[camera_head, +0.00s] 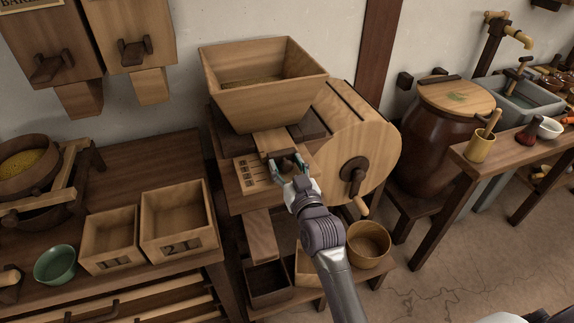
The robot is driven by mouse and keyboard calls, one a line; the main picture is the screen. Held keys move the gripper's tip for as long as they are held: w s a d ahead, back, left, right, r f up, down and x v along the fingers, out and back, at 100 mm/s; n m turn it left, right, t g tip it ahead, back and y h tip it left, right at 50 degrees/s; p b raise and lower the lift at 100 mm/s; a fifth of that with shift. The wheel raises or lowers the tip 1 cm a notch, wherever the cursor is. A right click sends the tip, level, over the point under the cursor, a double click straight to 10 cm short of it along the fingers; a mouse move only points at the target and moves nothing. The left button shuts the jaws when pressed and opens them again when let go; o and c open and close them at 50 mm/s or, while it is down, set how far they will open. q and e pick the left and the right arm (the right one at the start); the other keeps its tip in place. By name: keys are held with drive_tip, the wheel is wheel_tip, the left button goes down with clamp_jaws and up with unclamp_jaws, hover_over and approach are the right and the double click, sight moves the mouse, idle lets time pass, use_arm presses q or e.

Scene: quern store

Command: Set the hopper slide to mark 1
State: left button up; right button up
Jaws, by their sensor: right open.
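The wooden hopper (264,84) stands on top of the mill in the middle of the head view. Below its front is the slide (272,141), a light wooden board with a dark knob at its front end. A pale scale plate (252,173) with dark marks lies just left of the slide; the marks are too small to read. My right gripper (287,168) is open, with its fingers at the dark knob. I cannot tell whether the fingers touch it. My left gripper is not in view.
The mill's round drum (358,140) with a crank (355,175) is close on the right of my right gripper. A wooden chute (261,236) slopes down below. Two boxes (178,220) and a green bowl (55,265) stand on the left bench. A lidded barrel (440,135) stands to the right.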

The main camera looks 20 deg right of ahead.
clamp_jaws()
